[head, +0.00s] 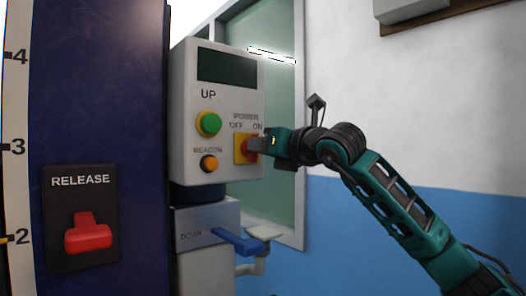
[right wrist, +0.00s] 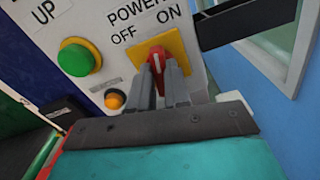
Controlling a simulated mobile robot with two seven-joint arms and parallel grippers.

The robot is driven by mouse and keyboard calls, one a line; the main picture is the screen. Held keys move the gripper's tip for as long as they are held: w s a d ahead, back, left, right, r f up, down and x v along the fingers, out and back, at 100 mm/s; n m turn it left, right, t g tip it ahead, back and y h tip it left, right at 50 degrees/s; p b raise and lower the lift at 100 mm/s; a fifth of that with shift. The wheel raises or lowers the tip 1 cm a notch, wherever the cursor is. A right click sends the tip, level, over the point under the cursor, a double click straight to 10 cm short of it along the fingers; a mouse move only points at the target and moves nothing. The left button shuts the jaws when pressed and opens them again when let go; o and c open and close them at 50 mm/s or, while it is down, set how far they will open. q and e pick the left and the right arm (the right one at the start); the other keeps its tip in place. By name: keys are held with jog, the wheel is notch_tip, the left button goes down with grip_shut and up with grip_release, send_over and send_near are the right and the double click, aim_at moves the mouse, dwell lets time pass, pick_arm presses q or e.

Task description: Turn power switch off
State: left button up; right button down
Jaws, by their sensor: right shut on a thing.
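The power switch is a red knob (right wrist: 157,56) on a yellow plate (head: 239,148), on the lower right of a grey control box (head: 228,95). OFF and ON are printed above the plate. My right gripper (head: 258,144) is at the knob, coming from the right. In the right wrist view its two fingers (right wrist: 161,82) are shut on the red knob, one on each side. The knob's top shows between the fingertips and leans slightly right there. The fingers hide its lower part. My left gripper is not in view.
The box also has a green button (head: 208,124), an orange beacon button (head: 208,163) and a dark display (head: 226,66). A blue lever (head: 238,241) sits below. A red release handle (head: 88,234) is on the blue column at left. Free room lies before the wall.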

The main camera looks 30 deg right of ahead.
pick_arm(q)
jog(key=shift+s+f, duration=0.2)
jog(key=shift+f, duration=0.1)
pick_arm(e)
jog(key=shift+a+n, duration=0.2)
jog(key=shift+n, duration=5)
jog(key=c, duration=1.1)
grip_release()
pick_arm(q)
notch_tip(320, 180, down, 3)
jog(key=b, duration=0.3)
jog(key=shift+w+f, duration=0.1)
pick_arm(e)
jog(key=s, duration=0.8)
jog(key=s+d, duration=0.1)
jog(key=s, duration=0.4)
